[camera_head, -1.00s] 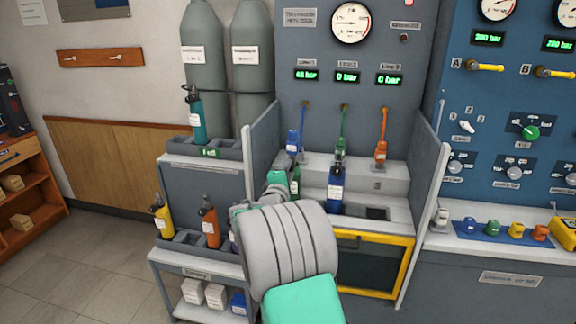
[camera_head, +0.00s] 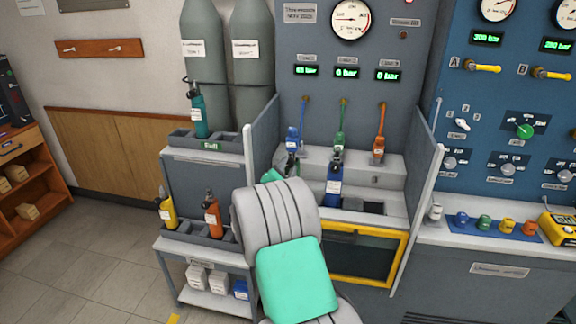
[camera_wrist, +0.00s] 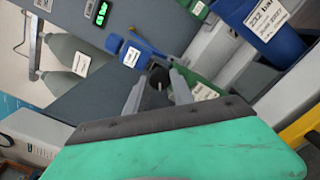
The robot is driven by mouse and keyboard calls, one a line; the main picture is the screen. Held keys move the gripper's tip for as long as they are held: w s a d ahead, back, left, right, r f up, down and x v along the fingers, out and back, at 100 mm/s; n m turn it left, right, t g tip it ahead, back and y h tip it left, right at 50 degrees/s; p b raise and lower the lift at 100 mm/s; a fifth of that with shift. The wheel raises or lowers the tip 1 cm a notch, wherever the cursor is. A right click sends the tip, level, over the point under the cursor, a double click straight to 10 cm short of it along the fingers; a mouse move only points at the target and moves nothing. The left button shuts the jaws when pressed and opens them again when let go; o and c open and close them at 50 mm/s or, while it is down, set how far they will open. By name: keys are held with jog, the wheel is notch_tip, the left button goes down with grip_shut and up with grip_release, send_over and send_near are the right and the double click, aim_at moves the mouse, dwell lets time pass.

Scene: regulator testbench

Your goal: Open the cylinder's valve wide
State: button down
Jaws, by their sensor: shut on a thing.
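In the wrist view my gripper (camera_wrist: 158,82) has its two grey fingers closed around a small black valve knob (camera_wrist: 158,75). A green cylinder (camera_wrist: 205,90) with a white label is just beside and behind the fingers; the knob seems to belong to it, but the join is hidden. In the head view my arm hides the gripper and most of that cylinder. A blue cylinder (camera_head: 333,183) stands upright to the right, under the green line (camera_head: 341,135); it also shows in the wrist view (camera_wrist: 262,28). The blue line's connector (camera_head: 292,138) hangs just above my gripper's area.
Grey side walls (camera_head: 425,180) flank the bench bay. A yellow-framed door (camera_head: 362,255) is below. A rack at left holds yellow (camera_head: 167,208) and orange (camera_head: 212,215) cylinders. A teal cylinder (camera_head: 197,115) stands in the upper tray. Orange line (camera_head: 379,140) hangs at right.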

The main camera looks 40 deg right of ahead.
dwell(0.3)
jog(key=c, duration=1.1)
grip_release()
jog(key=b+v, duration=0.1)
jog(key=v, duration=0.6)
jog(key=shift+s+a, duration=0.25)
jog(key=shift+a, duration=0.05)
